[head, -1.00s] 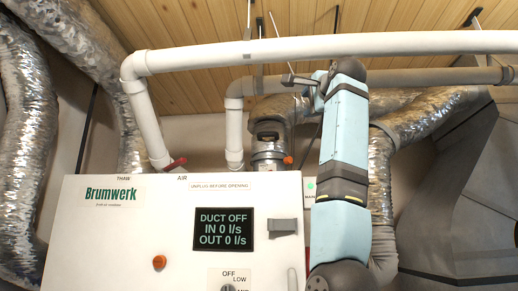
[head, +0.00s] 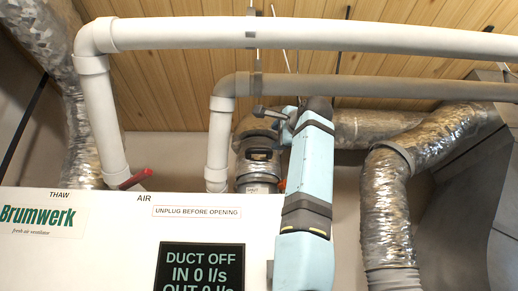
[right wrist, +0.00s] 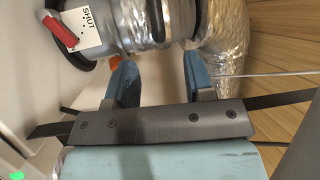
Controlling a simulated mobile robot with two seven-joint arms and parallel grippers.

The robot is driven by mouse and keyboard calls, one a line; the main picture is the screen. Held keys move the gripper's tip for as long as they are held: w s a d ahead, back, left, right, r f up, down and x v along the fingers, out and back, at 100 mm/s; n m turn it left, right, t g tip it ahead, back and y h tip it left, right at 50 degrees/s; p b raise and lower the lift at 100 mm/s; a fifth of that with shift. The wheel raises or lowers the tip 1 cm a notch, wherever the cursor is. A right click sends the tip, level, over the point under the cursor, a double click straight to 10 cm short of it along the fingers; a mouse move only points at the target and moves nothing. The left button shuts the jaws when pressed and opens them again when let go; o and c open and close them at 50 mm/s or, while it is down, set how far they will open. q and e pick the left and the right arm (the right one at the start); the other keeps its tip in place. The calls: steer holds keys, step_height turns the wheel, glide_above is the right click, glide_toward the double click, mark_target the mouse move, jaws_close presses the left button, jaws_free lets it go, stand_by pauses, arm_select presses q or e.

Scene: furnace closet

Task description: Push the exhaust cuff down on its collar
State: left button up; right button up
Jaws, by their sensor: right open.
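The exhaust duct's dark cuff (head: 250,128) stands behind the white unit, above a shiny metal collar (head: 258,187). My right arm partly covers it, so I cannot tell how far down the cuff sits. My right gripper (head: 270,116) is at the cuff's upper right in the head view. In the right wrist view its two blue fingers (right wrist: 160,80) are apart with nothing between them. Just past the fingertips run a metal duct section (right wrist: 122,22) with black bands and a foil hose (right wrist: 222,35). Contact is not clear. My left gripper is not in view.
The white ventilator unit (head: 110,255) fills the lower left; its display reads DUCT OFF. White pipes (head: 300,34) cross above. Another foil duct (head: 385,200) stands to the right of my arm. A red lever (right wrist: 60,28) sits beside a SHUT label (right wrist: 88,25).

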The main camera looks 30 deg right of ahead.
mark_target(261, 150)
steer(key=p+x, duration=0.2)
steer(key=x, duration=0.3)
steer(key=p+x, duration=0.2)
steer(key=x, duration=0.4)
steer(key=shift+f+p, duration=0.25)
steer(key=shift+p, duration=0.05)
steer(key=shift+w+d+r, duration=0.1)
steer(key=shift+w, duration=0.4)
steer(key=shift+w+d, duration=0.1)
steer(key=shift+w, duration=0.25)
steer(key=shift+s, duration=0.1)
steer(key=c, duration=0.7)
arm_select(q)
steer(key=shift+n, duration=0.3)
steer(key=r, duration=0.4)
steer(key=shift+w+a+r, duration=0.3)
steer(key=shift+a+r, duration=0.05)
arm_select(e)
jaws_close()
